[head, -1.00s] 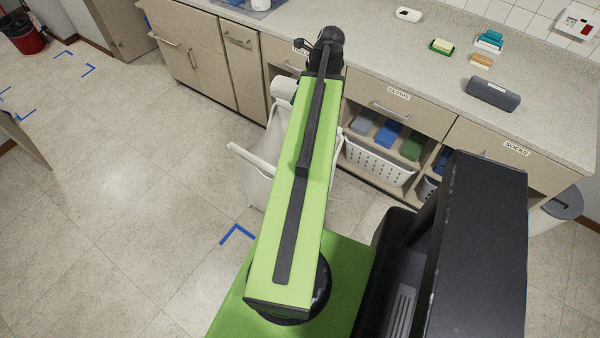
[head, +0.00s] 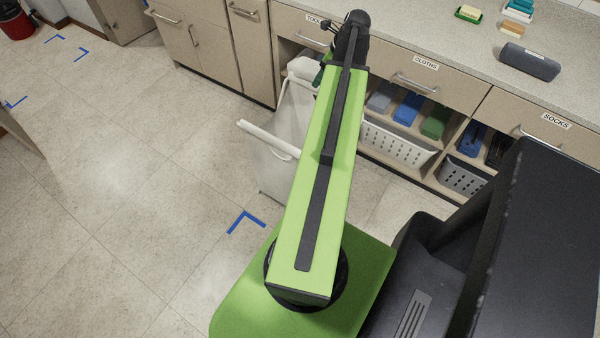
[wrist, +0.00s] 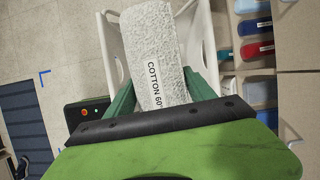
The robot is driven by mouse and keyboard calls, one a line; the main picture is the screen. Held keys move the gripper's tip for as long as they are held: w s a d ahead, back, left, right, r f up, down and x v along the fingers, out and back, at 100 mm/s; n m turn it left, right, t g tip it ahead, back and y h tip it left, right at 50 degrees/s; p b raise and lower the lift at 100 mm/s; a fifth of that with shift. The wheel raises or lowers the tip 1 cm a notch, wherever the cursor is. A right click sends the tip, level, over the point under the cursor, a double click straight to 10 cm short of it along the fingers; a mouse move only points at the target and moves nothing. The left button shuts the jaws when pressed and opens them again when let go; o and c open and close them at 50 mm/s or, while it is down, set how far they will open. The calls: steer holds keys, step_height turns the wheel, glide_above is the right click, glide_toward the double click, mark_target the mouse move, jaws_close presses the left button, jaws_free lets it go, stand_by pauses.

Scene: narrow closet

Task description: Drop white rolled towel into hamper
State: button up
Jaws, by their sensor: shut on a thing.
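The white rolled towel, a fuzzy roll (wrist: 155,50) with a label reading "COTTON 60", is between the teal fingers of my gripper (wrist: 162,92) in the wrist view. The gripper is shut on it. In the head view a white end of the towel (head: 303,67) shows beside my arm; most of my gripper is hidden behind it. The hamper, a white cloth bag on a pale frame (head: 270,165), stands on the floor in front of the cabinets. In the wrist view its frame (wrist: 112,60) shows on both sides of the towel, which appears above it.
Cabinets with drawers (head: 420,75) and a speckled counter (head: 430,20) run along the back. A white basket (head: 395,145) and folded cloths (head: 407,108) sit on open shelves at right. Blue corner marks (head: 245,221) lie on the open tiled floor at left.

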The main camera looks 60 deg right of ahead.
steer(key=b+x, duration=1.3)
steer(key=x, duration=0.5)
steer(key=shift+d, duration=0.35)
step_height(320, 180, down, 6)
steer(key=b, duration=0.6)
steer(key=shift+w, duration=0.1)
steer(key=o, duration=1.7)
